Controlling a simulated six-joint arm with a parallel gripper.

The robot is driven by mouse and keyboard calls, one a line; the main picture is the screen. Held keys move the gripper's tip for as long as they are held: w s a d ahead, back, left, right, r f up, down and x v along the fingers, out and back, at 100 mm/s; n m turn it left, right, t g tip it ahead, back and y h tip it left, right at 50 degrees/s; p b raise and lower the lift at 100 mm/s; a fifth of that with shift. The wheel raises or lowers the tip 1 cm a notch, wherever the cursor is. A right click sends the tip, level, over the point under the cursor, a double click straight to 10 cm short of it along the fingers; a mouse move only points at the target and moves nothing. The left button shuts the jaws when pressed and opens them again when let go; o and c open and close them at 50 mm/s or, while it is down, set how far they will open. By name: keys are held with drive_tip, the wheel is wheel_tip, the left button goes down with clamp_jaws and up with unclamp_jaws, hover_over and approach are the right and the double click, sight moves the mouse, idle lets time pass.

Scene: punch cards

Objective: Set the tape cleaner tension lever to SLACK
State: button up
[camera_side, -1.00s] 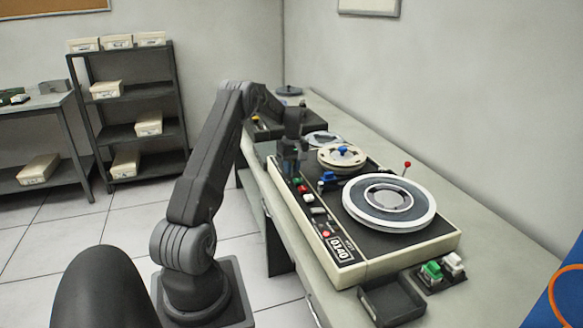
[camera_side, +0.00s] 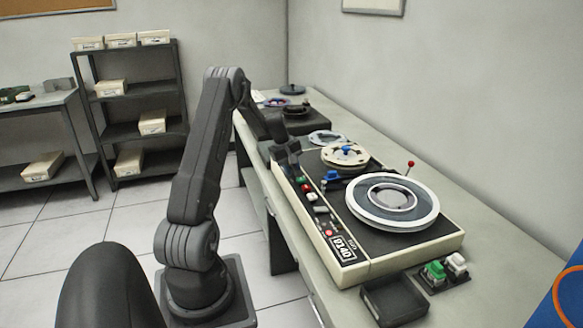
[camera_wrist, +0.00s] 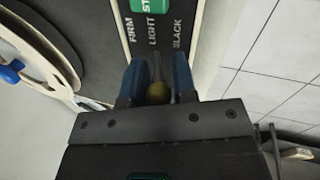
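The tape cleaner tension lever (camera_wrist: 156,68) shows in the wrist view as a thin shaft with a brass-coloured knob (camera_wrist: 158,93). The shaft points at the middle label, LIGHT (camera_wrist: 152,29), between FIRM on the left and SLACK (camera_wrist: 177,34) on the right. My gripper (camera_wrist: 157,68) has one blue finger on each side of the knob and shaft. The gap to the knob is very small, and I cannot tell whether the fingers press on it.
A green START button (camera_wrist: 148,5) sits just beyond the labels.

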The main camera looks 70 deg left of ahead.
drive_tip(key=o, duration=0.4)
drive_tip(key=v, duration=0.7)
drive_tip(key=shift+r, duration=0.25)
